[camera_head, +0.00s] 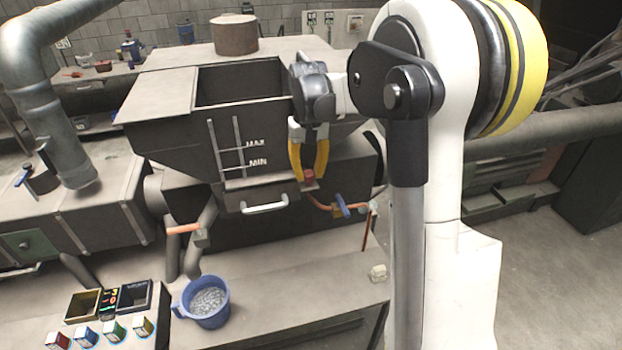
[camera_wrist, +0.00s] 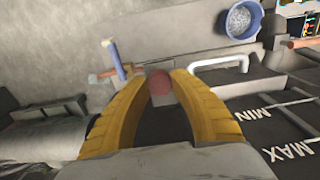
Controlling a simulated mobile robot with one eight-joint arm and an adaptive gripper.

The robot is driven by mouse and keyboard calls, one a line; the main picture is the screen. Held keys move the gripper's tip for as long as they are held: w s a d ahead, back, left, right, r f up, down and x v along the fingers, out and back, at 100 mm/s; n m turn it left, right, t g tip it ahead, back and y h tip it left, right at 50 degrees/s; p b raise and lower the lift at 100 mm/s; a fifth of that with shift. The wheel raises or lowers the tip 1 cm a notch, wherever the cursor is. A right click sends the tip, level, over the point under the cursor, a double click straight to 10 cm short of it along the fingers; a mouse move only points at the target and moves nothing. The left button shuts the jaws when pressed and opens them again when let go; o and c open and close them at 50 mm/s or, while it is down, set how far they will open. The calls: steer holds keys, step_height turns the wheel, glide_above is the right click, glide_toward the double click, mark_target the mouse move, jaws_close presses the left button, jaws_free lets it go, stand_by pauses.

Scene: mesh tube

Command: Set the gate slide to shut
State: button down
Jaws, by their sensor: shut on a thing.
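The dark hopper (camera_head: 180,142), with MAX and MIN marks on its front, stands at the middle of the head view. A red knob (camera_head: 309,179) sits at its lower right front corner, on what looks like the gate slide. My gripper (camera_head: 308,172) reaches down there with its yellow fingers on either side of the knob. In the wrist view, the red knob (camera_wrist: 160,84) shows between the tips of my gripper (camera_wrist: 161,77), which is shut on it. Most of the slide plate is hidden, so I cannot tell its position.
A white handle (camera_head: 265,206) is just left of the knob. A blue-handled valve (camera_head: 342,206) on a copper pipe is close to the right. A blue jug (camera_head: 207,302) holding pale pieces stands on the bench below, beside small coloured boxes (camera_head: 115,330).

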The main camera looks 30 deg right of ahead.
steer(key=shift+w, duration=0.1)
steer(key=c, duration=1.3)
jaws_free()
steer(key=shift+o, duration=1.2)
steer(key=shift+w+d, duration=0.1)
steer(key=shift+w, duration=0.1)
steer(key=shift+s, duration=0.1)
steer(key=shift+r, duration=0.3)
step_height(320, 180, up, 11)
steer(key=shift+r, duration=0.2)
